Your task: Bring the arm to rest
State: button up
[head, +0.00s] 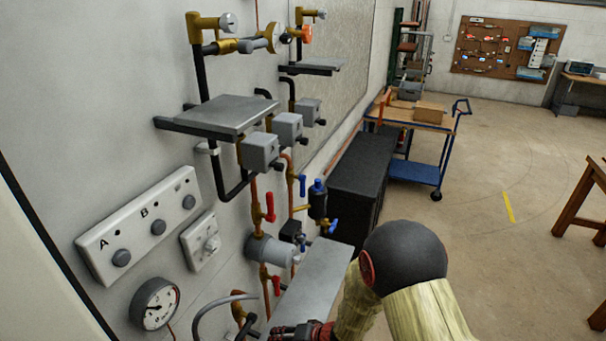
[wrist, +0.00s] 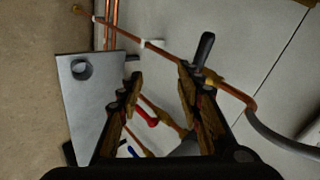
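My gripper (wrist: 160,78) is open in the wrist view, its two fingers well apart with nothing between the tips. Copper pipes and a red valve lever (wrist: 147,117) show behind and between the fingers. In the head view my arm reaches in from the bottom right, with a dark round joint. The gripper end (head: 300,331) is at the bottom edge, partly cut off, close to a grey metal shelf (head: 318,275) and the lower pipework. Whether it touches anything there I cannot tell.
The wall carries an upper grey shelf (head: 228,114), a switch panel (head: 140,224), a gauge (head: 155,304) and a red lever (head: 269,207). A black cabinet (head: 362,180) and blue trolley (head: 418,173) stand behind. The floor (head: 500,150) at right is mostly clear.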

jog(key=s+d+n+h, duration=0.1)
jog(key=d+n+h, duration=0.35)
jog(key=d, duration=0.85)
jog(key=s+d+r+g+h+b, duration=0.1)
jog(key=s+d+r+h+b, duration=0.15)
jog(key=d+r+h, duration=0.35)
jog(key=s+d+r+m+t+y+b, duration=0.1)
jog(key=s+d+r+b, duration=0.2)
jog(key=s+r, duration=0.6)
jog(key=s+d+r+m+t+y+b, duration=0.1)
jog(key=s+d+r+b, duration=0.2)
jog(key=s+r+b, duration=0.4)
notch_tip(320, 180, up, 4)
jog(key=s, duration=0.2)
jog(key=shift+s+d+f+m, duration=0.2)
jog(key=shift+s+d+m, duration=0.1)
jog(key=shift+d+m, duration=0.1)
jog(key=shift+y, duration=0.25)
